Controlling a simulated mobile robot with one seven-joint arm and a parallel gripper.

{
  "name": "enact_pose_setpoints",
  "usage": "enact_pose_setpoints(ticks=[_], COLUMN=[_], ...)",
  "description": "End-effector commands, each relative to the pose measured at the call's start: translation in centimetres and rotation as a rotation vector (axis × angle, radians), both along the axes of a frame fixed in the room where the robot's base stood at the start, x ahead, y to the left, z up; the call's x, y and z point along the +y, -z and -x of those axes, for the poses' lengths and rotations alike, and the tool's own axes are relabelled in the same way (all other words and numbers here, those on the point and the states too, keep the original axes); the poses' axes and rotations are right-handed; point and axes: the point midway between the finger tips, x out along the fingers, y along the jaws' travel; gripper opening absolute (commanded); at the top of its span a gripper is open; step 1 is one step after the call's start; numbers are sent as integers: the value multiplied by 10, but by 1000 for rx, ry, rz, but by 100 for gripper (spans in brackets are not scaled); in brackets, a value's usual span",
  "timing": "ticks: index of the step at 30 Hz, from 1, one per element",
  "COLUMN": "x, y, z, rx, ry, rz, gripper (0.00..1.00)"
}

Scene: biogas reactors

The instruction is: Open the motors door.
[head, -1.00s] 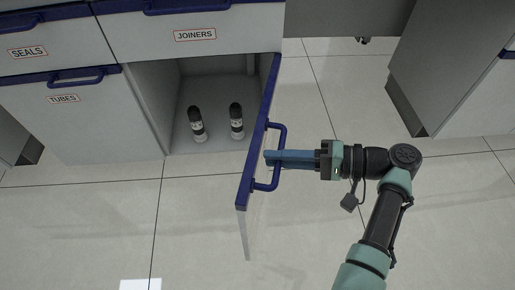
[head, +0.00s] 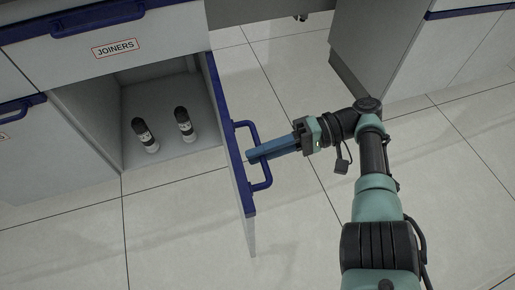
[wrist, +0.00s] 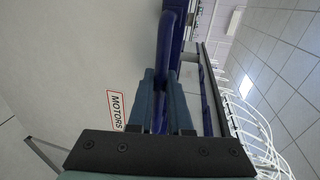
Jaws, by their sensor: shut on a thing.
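The motors door (head: 232,148) stands swung wide open from the cabinet under the JOINERS drawer, seen nearly edge-on in the head view. Its MOTORS label (wrist: 116,109) shows on the door's face in the wrist view. The blue door handle (head: 266,172) is a bar on the door's right side, and it also shows in the wrist view (wrist: 167,42). My gripper (head: 252,156) reaches in from the right with its blue fingers shut on the handle. In the wrist view my gripper (wrist: 160,85) has the bar between its fingertips.
Inside the open cabinet stand two dark-topped motors (head: 145,136) on the floor panel (head: 165,160). The JOINERS drawer (head: 120,47) above is shut. Another cabinet (head: 400,40) stands at the upper right. Tiled floor (head: 180,235) is clear in front of the door.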

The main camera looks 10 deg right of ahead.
Motion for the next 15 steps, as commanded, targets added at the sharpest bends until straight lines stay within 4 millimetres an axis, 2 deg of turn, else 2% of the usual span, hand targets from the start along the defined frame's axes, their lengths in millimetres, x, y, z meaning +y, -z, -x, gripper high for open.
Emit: enact_pose_setpoints(ticks=[12,13,15], x=[-1,-1,-1], y=[0,0,0], z=[-2,-2,-2], rx=[-5,-5,-3], ry=[7,7,6], rz=[1,1,0], gripper=[0,21,33])
